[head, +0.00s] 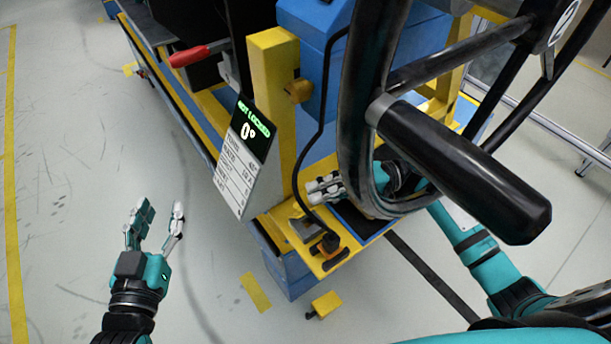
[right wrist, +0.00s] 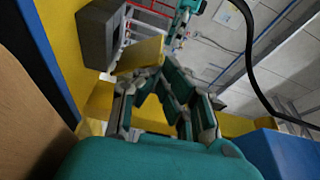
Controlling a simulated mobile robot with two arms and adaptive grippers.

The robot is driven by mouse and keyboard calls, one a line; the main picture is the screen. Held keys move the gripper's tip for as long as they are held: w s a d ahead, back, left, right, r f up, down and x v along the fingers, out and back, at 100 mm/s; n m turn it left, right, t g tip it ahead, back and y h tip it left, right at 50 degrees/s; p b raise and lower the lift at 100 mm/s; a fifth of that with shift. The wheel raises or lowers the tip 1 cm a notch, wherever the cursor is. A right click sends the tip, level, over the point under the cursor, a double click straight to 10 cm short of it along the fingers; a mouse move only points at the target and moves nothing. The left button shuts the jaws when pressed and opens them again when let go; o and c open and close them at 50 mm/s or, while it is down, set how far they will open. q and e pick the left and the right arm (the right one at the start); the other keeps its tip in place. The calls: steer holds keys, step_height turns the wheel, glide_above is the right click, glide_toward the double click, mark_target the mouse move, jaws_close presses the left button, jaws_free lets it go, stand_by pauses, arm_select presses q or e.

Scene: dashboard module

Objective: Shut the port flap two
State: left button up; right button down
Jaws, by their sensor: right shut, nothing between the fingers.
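A grey box-like port housing (right wrist: 101,32) shows at the upper left of the right wrist view. A yellow flap-like plate (right wrist: 141,54) stands out beside it, just beyond my right fingertips; I cannot tell whether they touch. No number on the flap is readable. In the head view my right gripper (head: 324,187) is shut and empty, low behind the wheel rim, above the yellow ledge. It also shows in the right wrist view (right wrist: 163,82). My left gripper (head: 160,216) is open and empty over the floor at the left, away from the module.
A large black wheel with a thick handle (head: 465,170) stands in front of my right arm. A black cable runs to an orange-and-black plug (head: 328,246) on the ledge. A "NOT LOCKED 0°" sign (head: 245,150) and red lever (head: 200,54) are nearby. The left floor is clear.

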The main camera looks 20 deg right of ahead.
steer(key=d, duration=1.1)
steer(key=shift+w+d+f, duration=0.1)
steer(key=shift+d, duration=0.1)
arm_select(q)
steer(key=shift+o, duration=0.4)
arm_select(e)
steer(key=shift+d, duration=0.35)
